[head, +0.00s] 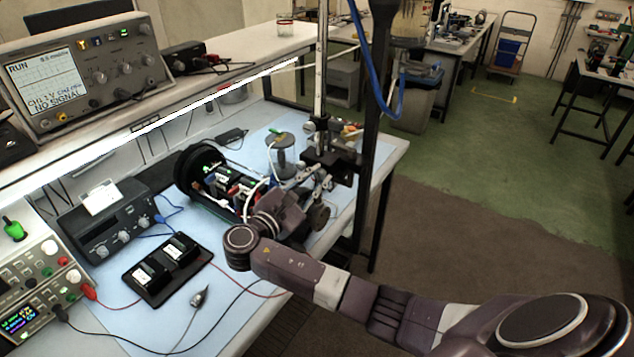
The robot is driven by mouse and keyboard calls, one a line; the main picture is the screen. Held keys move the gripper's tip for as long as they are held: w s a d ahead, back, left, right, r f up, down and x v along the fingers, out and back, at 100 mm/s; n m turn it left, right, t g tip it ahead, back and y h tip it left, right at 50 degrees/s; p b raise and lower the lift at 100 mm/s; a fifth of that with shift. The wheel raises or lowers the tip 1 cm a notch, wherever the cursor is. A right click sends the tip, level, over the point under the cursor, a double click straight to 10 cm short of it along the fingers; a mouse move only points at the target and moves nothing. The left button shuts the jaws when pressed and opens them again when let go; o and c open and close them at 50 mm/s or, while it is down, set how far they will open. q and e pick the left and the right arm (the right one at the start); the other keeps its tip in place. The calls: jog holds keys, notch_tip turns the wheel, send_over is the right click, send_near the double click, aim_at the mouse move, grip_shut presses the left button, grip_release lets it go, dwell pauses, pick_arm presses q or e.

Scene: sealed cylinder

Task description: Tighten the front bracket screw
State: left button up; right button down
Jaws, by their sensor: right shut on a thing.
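The cylinder assembly lies on the blue bench mat, with a black round end ring (197,168) at its left and an open frame of circuit boards and wiring (232,190) to the right of it. The front bracket and its screw are too small or hidden to tell apart. My right arm reaches in from the lower right. My right gripper (306,194) is at the right end of the assembly, close to its wiring. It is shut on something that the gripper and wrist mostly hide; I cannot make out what. My left gripper is not in view.
A spool (284,160) and a stand with a vertical post (321,80) are close behind the gripper. A black tray with two modules (168,268), a grey instrument (108,222) and loose cables lie to the left. An oscilloscope (88,72) sits on the shelf above.

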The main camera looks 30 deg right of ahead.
jog(key=m+b, duration=0.1)
jog(key=m, duration=0.1)
jog(key=f+m+b, duration=0.1)
jog(key=b, duration=0.1)
jog(key=shift+a+m, duration=0.1)
jog(key=shift+m, duration=0.3)
jog(key=m+b, duration=0.7)
jog(key=b, duration=0.1)
jog(key=m+b, duration=0.6)
jog(key=b, duration=0.3)
jog(key=shift+f+m+b, duration=0.2)
jog(key=shift+m+b, duration=0.1)
jog(key=shift+m, duration=0.1)
jog(key=shift+r+m+b, duration=0.2)
jog(key=shift+m+b, duration=0.7)
jog(key=shift+b, duration=0.2)
jog(key=c, duration=2)
grip_release()
jog(key=shift+r, duration=0.1)
jog(key=shift+c, duration=0.2)
jog(key=shift+o, duration=1.2)
jog(key=shift+a+r, duration=0.25)
